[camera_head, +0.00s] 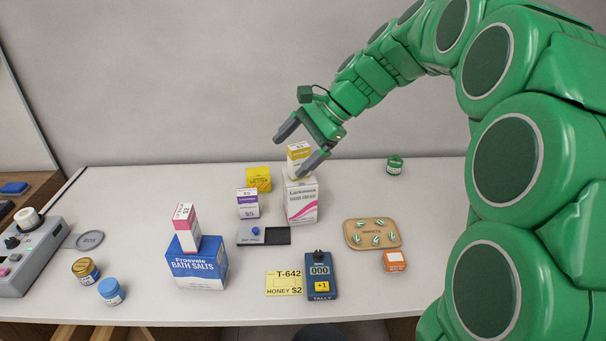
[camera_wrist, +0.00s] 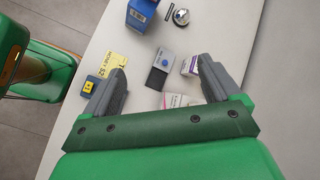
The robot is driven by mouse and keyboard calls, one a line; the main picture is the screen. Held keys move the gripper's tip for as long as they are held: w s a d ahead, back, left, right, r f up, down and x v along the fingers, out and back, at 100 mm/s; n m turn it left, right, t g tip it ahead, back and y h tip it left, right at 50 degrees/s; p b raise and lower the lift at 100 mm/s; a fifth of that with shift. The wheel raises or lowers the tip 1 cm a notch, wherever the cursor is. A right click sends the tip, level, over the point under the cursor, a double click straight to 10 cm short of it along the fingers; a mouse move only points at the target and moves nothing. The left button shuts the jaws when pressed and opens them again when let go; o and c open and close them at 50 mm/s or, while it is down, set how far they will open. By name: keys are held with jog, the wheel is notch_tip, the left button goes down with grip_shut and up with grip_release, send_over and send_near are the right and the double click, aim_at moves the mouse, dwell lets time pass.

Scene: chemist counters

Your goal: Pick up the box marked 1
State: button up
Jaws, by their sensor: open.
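Several small boxes stand on the counter. A white and gold box (camera_head: 295,154) stands on a larger white and pink hand cream box (camera_head: 301,203). A purple and white box (camera_head: 248,203) stands to their left, with a yellow box (camera_head: 259,179) behind it. A pink and white box (camera_head: 186,228) stands on the blue bath salts box (camera_head: 197,266). The small marks are too small to read surely, so I cannot tell which is 1. My gripper (camera_head: 299,146) is open and empty, its fingers near the white and gold box, which they partly cover.
A grey tray with a blue knob (camera_head: 251,235), a price card (camera_head: 284,283) and a tally counter (camera_head: 320,277) lie in front. A wooden tray (camera_head: 352,241) and orange box (camera_head: 395,261) are at right, a green jar (camera_head: 394,165) behind. Two jars (camera_head: 110,291) stand front left.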

jog(key=w+d+f+m+t+y, duration=0.2)
jog(key=w+d+m, duration=0.15)
jog(key=w, duration=0.75)
jog(key=w+d+f+m+t+y, duration=0.15)
jog(key=w+m, duration=0.35)
jog(key=w, duration=0.5)
jog(key=w+d+f+m+t+y, duration=0.1)
jog(key=w+d+f+m+t, duration=0.2)
jog(key=w, duration=0.8)
notch_tip(320, 180, down, 17)
jog(key=shift+m+g, duration=0.45)
jog(key=shift+x, duration=3.65)
jog(key=c, duration=1.4)
jog(key=shift+c, duration=0.2)
